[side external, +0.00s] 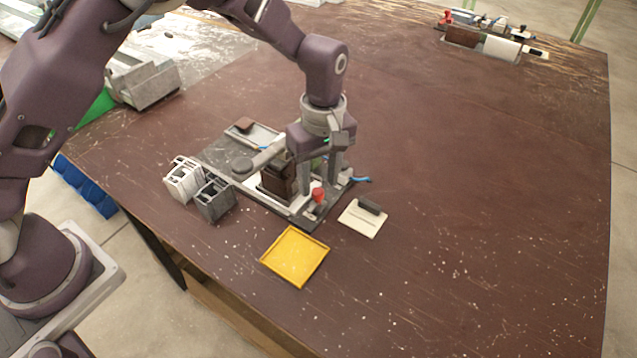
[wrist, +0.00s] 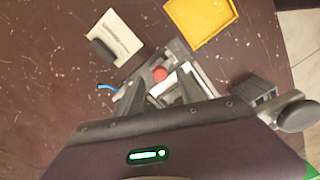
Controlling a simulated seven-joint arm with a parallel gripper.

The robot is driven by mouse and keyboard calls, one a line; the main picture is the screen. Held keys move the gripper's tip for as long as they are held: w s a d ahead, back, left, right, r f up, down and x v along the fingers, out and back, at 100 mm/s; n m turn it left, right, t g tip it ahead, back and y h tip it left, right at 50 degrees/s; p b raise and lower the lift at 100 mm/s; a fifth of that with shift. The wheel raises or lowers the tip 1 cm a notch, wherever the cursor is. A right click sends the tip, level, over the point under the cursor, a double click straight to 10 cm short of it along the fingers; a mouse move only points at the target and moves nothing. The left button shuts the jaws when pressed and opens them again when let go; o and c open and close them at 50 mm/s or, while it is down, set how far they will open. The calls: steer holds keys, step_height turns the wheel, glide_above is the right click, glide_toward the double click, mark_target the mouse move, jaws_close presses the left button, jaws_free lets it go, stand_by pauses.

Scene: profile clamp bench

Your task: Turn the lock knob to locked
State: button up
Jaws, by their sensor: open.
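A clamp fixture on a dark base plate (side external: 282,219) stands near the middle of the bench. A red knob (side external: 318,194) sits at its near right end and also shows in the wrist view (wrist: 159,74). I cannot read whether it is at locked. My gripper (side external: 319,184) points down over this end of the fixture, with its fingers apart and the red knob close to the tips. I cannot tell whether a finger touches it. In the wrist view, my gripper body hides much of the fixture. A dark brown block (side external: 277,182) stands in the fixture, left of the fingers.
A yellow tray (side external: 295,257) lies in front of the fixture. A pale card with a dark block (side external: 362,218) lies to its right. Grey profile pieces (side external: 214,199) stand at left. A blue cable end (side external: 361,179) sticks out at right.

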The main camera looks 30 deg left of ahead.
step_height(320, 180, down, 2)
steer(key=shift+c, duration=0.3)
jaws_close()
